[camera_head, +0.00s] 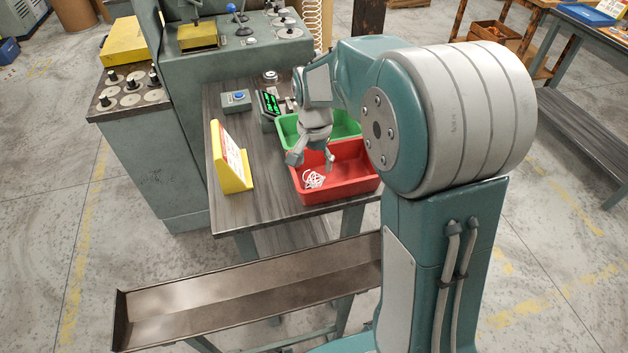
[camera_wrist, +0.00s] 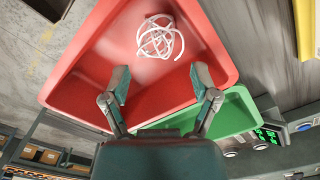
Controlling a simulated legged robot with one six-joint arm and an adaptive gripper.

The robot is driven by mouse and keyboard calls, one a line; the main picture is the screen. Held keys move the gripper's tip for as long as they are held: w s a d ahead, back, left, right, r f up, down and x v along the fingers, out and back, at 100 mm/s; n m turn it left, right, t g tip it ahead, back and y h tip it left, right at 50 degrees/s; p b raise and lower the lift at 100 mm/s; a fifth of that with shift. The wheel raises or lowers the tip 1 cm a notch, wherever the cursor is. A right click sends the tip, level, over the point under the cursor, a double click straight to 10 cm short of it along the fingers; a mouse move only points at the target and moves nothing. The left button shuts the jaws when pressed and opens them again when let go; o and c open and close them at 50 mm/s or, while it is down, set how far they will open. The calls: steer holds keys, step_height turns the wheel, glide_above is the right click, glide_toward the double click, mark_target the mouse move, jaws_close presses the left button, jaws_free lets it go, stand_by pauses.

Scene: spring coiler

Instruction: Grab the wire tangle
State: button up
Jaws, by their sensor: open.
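The wire tangle (camera_head: 313,179) is a small white loose coil lying in the red tray, near its left side in the head view. It also shows in the wrist view (camera_wrist: 160,38), beyond the fingertips. The red tray (camera_head: 352,185) stands at the table's front edge. My gripper (camera_head: 312,158) is over the red tray, pointing down, with its fingers spread. In the wrist view my gripper (camera_wrist: 160,82) is open and empty, with the tangle ahead of the gap and apart from both fingers.
A green tray (camera_head: 347,125) adjoins the red tray behind it. A yellow sign stand (camera_head: 231,160) stands to the left on the table. A scale with a green display (camera_head: 270,103) and a blue-button box (camera_head: 237,100) are behind. A metal chute (camera_head: 240,290) runs below in front.

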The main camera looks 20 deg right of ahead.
mark_target(313, 176)
steer(key=f, duration=0.4)
steer(key=shift+s+a, duration=0.2)
steer(key=shift+a, duration=0.05)
steer(key=shift+f, duration=0.6)
steer(key=c, duration=0.8)
